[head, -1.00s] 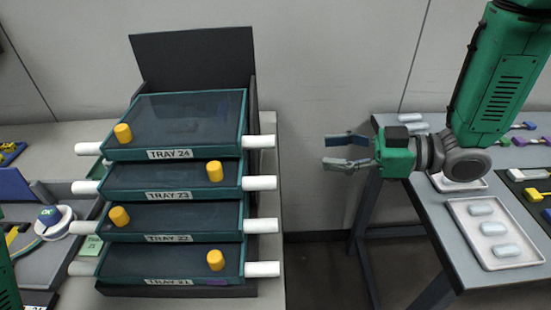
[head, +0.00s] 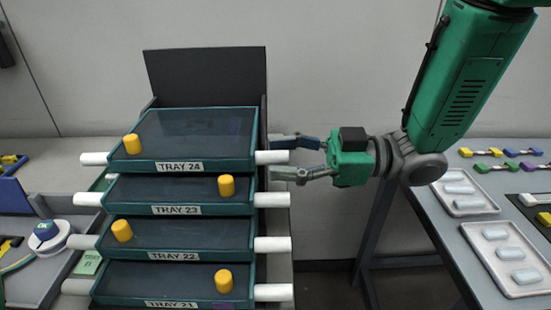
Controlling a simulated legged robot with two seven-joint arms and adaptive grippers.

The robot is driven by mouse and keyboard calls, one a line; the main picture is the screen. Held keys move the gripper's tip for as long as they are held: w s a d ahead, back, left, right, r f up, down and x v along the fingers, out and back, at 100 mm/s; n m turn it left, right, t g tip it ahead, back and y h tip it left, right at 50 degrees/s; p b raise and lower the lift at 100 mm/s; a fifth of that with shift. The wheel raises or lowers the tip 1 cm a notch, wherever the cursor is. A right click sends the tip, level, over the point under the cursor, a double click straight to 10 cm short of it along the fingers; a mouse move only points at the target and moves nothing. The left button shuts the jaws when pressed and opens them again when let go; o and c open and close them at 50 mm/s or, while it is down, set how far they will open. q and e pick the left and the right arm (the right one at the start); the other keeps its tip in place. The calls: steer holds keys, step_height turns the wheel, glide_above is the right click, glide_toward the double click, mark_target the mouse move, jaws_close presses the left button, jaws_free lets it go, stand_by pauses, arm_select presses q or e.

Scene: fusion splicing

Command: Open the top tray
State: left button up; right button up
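A dark rack (head: 208,75) holds several stacked teal trays with labels. The top one, tray 24 (head: 238,166), is closed with a clear dark lid (head: 195,132) and has a yellow knob (head: 132,144) at its left. White cylindrical handles stick out at its sides, one at the right (head: 272,157) and one at the left (head: 94,159). My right gripper (head: 292,158) is open at the right of tray 24, its fingers apart near the right handle's end. I cannot tell whether they touch it. My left gripper is not in view.
Below are tray 23 (head: 225,208), tray 22 (head: 225,254) and tray 21 (head: 195,302), with yellow knobs and white handles. A right table (head: 455,225) holds white trays with pale pieces. A gap separates the tables. A blue-and-white spool (head: 46,232) sits at left.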

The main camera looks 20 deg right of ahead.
steer(key=shift+x, duration=1.25)
steer(key=shift+s+d, duration=0.1)
steer(key=shift+d, duration=0.8)
steer(key=shift+c, duration=1.1)
steer(key=shift+d, duration=0.1)
steer(key=c, duration=0.7)
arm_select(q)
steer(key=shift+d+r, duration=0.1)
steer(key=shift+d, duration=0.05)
arm_select(e)
steer(key=shift+s+a+r, duration=0.1)
steer(key=shift+s+a, duration=0.05)
steer(key=shift+a, duration=0.1)
jaws_close()
